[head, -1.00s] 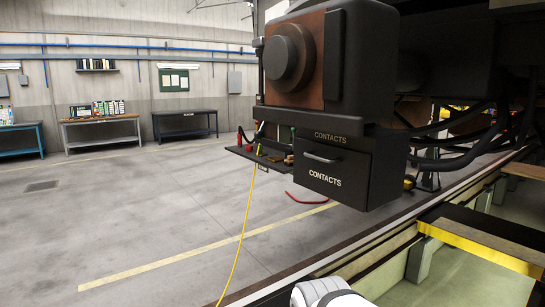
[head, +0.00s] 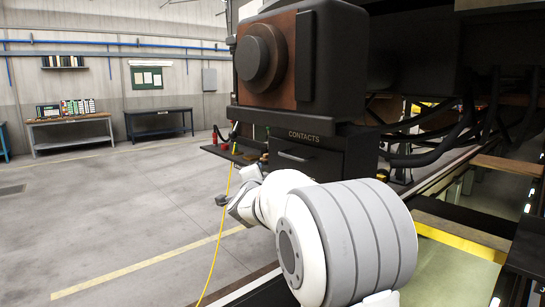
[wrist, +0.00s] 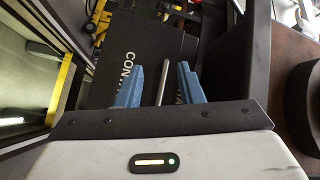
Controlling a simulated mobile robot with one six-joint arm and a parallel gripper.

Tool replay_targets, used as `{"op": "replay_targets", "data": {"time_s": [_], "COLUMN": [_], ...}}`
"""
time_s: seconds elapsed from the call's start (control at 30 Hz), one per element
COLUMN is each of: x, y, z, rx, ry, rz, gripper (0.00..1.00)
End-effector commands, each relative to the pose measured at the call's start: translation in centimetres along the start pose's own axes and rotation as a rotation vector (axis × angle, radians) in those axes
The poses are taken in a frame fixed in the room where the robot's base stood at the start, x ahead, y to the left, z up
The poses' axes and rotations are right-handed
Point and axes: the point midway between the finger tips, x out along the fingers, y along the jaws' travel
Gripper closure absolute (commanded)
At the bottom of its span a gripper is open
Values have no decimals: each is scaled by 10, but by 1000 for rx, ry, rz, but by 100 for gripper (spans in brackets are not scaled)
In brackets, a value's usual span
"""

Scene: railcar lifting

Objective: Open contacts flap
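The contacts flap (head: 318,162) is a dark panel under the black housing. It looks closed, and my arm hides its lower part in the head view. Its metal bar handle (head: 293,156) shows near the top of the panel. In the wrist view the flap (wrist: 150,42) carries white lettering, partly covered by my fingers. My gripper (wrist: 159,80) has two blue fingers spread apart. The handle (wrist: 162,84) appears between them, with a gap on each side; I cannot tell how deep it sits. In the head view my fingers are not clearly visible.
The black housing (head: 345,62) with a round boss hangs above the flap. A small open shelf (head: 230,153) juts out at its left, with a yellow cable (head: 221,225) hanging down. Dark hoses run at the right. Floor at the left is clear.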

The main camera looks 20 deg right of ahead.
Motion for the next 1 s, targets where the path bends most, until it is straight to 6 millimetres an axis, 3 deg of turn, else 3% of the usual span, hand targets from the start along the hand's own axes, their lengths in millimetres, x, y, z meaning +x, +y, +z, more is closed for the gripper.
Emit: {"op": "replay_targets", "data": {"time_s": [0.1,0.3,0.47,0.8,1.0], "x": [28,42,54,102,112], "y": [2,7,6,4,6], "z": [-26,-51,-61,-82,-87], "rx": [138,251,264,262,261], "ry": [200,384,413,410,409], "rz": [-38,-79,-85,-84,-84], "gripper": [66,66,66,66,66]}}
